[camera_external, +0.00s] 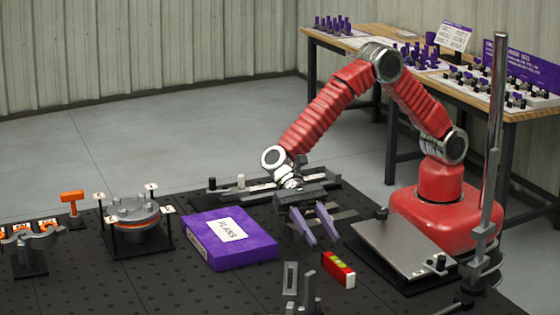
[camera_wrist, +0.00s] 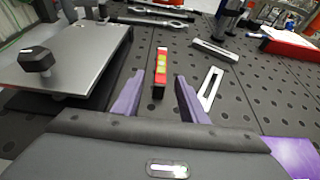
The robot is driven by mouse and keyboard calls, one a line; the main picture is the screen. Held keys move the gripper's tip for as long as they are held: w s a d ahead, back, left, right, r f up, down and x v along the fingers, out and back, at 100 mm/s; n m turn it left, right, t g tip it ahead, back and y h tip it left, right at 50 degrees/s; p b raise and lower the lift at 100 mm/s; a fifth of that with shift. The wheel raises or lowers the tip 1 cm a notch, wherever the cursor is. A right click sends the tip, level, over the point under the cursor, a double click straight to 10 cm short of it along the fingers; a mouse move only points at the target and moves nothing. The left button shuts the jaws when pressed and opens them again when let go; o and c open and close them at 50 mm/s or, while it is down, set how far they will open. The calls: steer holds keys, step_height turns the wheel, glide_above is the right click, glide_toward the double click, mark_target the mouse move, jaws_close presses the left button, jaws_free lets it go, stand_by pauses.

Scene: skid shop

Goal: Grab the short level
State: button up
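The short level (camera_external: 338,269) is a small red bar with a yellow-green vial section, lying on the dark perforated table. In the wrist view the level (camera_wrist: 160,72) lies ahead, roughly between the fingertips and a little nearer the left one. My gripper (camera_external: 322,229) has two purple fingers spread apart and pointing down. It is open and empty, above and behind the level in the external view. The fingers also show in the wrist view (camera_wrist: 158,92), with a clear gap between them. I cannot tell the exact height above the table.
A purple box labelled PLANS (camera_external: 230,240) sits left of my gripper. A grey plate with a black knob (camera_wrist: 68,62) is left of the level in the wrist view. A slotted metal piece (camera_wrist: 210,88) lies to its right. Wrenches (camera_wrist: 150,18) lie farther off.

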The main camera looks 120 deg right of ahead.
mark_target(334, 258)
steer(key=shift+x, duration=2)
steer(key=shift+x, duration=2.6)
steer(key=shift+w+f, duration=0.1)
steer(key=shift+f, duration=0.05)
steer(key=shift+c, duration=0.3)
jaws_close()
